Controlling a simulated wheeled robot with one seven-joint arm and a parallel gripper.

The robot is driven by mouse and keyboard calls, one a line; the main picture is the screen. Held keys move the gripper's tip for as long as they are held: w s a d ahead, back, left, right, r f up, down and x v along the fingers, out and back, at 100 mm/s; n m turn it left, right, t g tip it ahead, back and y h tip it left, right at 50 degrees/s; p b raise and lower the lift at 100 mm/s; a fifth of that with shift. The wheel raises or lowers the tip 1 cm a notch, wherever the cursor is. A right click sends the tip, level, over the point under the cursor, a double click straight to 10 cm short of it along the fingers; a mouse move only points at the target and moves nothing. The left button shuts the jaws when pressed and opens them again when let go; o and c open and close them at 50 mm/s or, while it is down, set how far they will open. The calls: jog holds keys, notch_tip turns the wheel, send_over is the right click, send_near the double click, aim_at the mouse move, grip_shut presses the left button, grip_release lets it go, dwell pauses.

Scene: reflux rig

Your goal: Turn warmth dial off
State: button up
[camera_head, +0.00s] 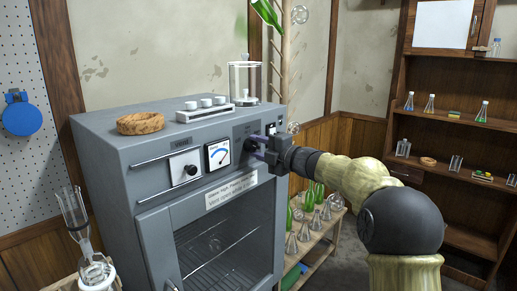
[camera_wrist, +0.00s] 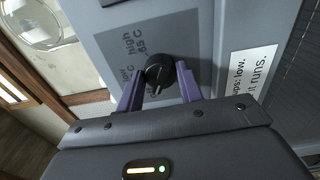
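The warmth dial (camera_wrist: 160,76) is a round black knob with a pale pointer mark, on a grey panel printed "high 65 C" and "low". In the head view the dial (camera_head: 250,145) is on the upper front of the grey cabinet (camera_head: 150,150), partly hidden by my gripper. My gripper (camera_wrist: 159,80) is at the dial, with one purple finger on each side of the knob. The fingers stand apart, with the knob between their tips; firm contact is not clear. My gripper (camera_head: 262,147) reaches the cabinet front from the right.
A gauge (camera_head: 218,155) and another black knob (camera_head: 191,170) are left of the dial. A glass vessel (camera_head: 245,82), a white block with knobs (camera_head: 206,109) and a cork ring (camera_head: 139,122) stand on top. A low rack with bottles and flasks (camera_head: 308,228) stands right of the cabinet.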

jog(key=o, duration=0.4)
jog(key=shift+o, duration=0.2)
jog(key=b+v, duration=0.3)
jog(key=v, duration=1.4)
jog(key=shift+d, duration=0.2)
jog(key=shift+s+f, duration=0.1)
